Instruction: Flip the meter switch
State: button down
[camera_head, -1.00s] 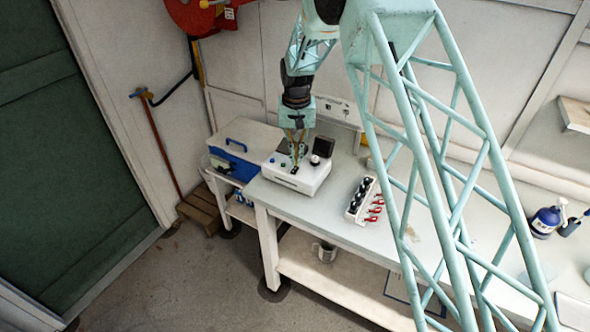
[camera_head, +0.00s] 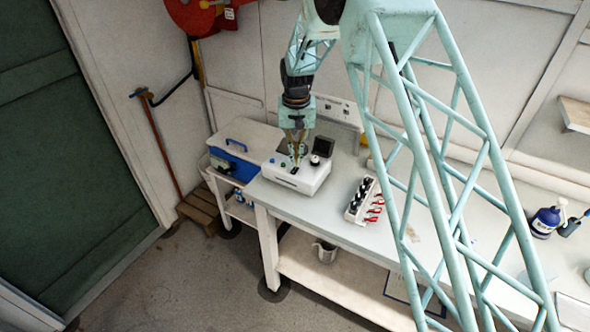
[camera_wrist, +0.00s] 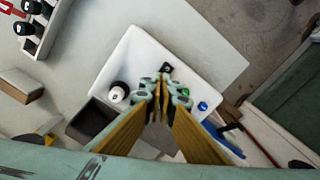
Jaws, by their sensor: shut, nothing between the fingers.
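The meter is a white box (camera_head: 309,178) on the left end of the bench; the wrist view also shows it (camera_wrist: 208,62). A small black switch (camera_wrist: 167,68) sits on its top face, with a black-and-white knob (camera_wrist: 118,94) and blue and green buttons (camera_wrist: 203,106) farther back. My gripper (camera_head: 296,164) points down over the meter. In the wrist view its closed fingertips (camera_wrist: 162,82) are right beside the switch. I cannot tell whether they touch it or which way it is set. The fingers hold nothing.
A dark block (camera_head: 323,147) stands behind the meter. A blue box (camera_head: 238,166) is on the left. A white rack with dark-topped vials and red items (camera_head: 360,200) lies to the right. The bench (camera_head: 330,222) is clear between the meter and rack.

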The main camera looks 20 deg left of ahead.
aim_at(296, 168)
jog(key=shift+f+b, duration=0.6)
jog(key=shift+f, duration=0.6)
dwell(1.5)
jog(key=shift+r, duration=0.15)
jog(key=shift+r+p, duration=1.1)
jog(key=shift+r, duration=2.25)
